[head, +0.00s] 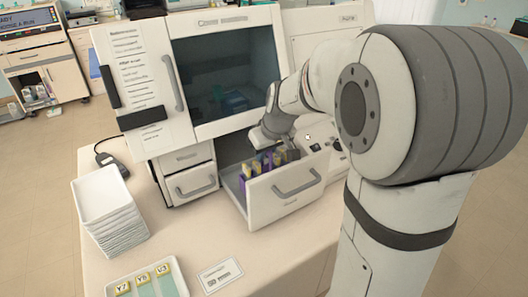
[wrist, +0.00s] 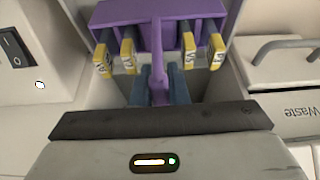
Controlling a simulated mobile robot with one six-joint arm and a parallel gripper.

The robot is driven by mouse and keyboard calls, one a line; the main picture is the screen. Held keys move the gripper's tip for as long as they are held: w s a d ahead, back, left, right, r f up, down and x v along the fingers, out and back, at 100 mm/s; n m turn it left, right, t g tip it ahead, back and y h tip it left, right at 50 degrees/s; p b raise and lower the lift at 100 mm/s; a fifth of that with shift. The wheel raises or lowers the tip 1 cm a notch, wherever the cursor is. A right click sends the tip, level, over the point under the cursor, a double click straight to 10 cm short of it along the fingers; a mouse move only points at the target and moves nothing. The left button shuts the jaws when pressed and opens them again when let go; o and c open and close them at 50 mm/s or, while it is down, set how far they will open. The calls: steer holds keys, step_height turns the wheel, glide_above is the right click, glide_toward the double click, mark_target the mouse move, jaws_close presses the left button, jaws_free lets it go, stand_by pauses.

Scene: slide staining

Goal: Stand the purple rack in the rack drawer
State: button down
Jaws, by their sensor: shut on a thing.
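The purple rack (head: 243,182) holds several slides with yellow labels and shows between the walls of the open rack drawer (head: 262,205). The drawer's front wall hides its lower part, so I cannot tell whether it touches the drawer floor. My gripper (head: 270,140) comes down over the rack from behind. In the wrist view my gripper's dark blue fingers (wrist: 159,86) are shut on the rack's purple central handle (wrist: 157,60). The rack (wrist: 125,12) looks roughly upright there, with yellow-labelled slides on both sides of the handle.
A closed drawer (head: 192,184) is beside the open one; the wrist view shows a drawer labelled Waste (wrist: 295,105). A stack of white trays (head: 108,210), a tray with yellow-labelled slides (head: 148,284) and a card (head: 220,275) lie on the bench. The machine's dark window (head: 225,75) is above.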

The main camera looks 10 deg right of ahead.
steer(key=c, duration=1.8)
jaws_free()
steer(key=shift+f, duration=0.1)
steer(key=shift+c, duration=0.2)
steer(key=o, duration=0.4)
steer(key=shift+o, duration=0.2)
steer(key=b+v, duration=0.1)
steer(key=v, duration=1.1)
steer(key=shift+s, duration=0.15)
